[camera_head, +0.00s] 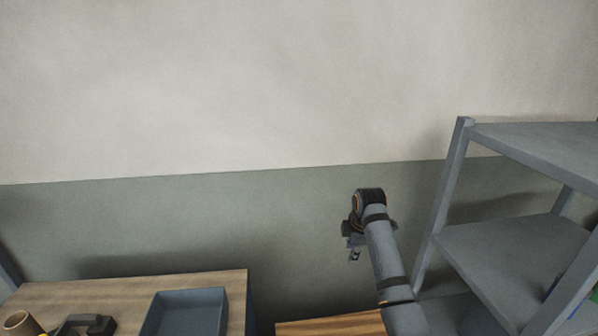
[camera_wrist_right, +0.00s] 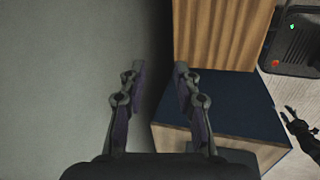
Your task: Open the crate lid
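A wooden slatted panel (camera_wrist_right: 222,32) and a dark blue flat panel with a pale wood edge (camera_wrist_right: 225,105) show in the right wrist view. They look like parts of the crate and its lid; I cannot tell which is which, or whether the lid is up. In the head view only a strip of slatted wood (camera_head: 330,325) shows at the bottom edge. A dark claw-like part, probably my left gripper (camera_wrist_right: 296,124), shows at the right edge.
A workbench (camera_head: 110,287) at lower left holds a blue tray (camera_head: 187,312), a cardboard roll (camera_head: 20,324) and a black-and-yellow tool (camera_head: 84,325). A grey metal shelf (camera_head: 510,249) stands on the right. The wall (camera_head: 230,215) is close behind my right gripper.

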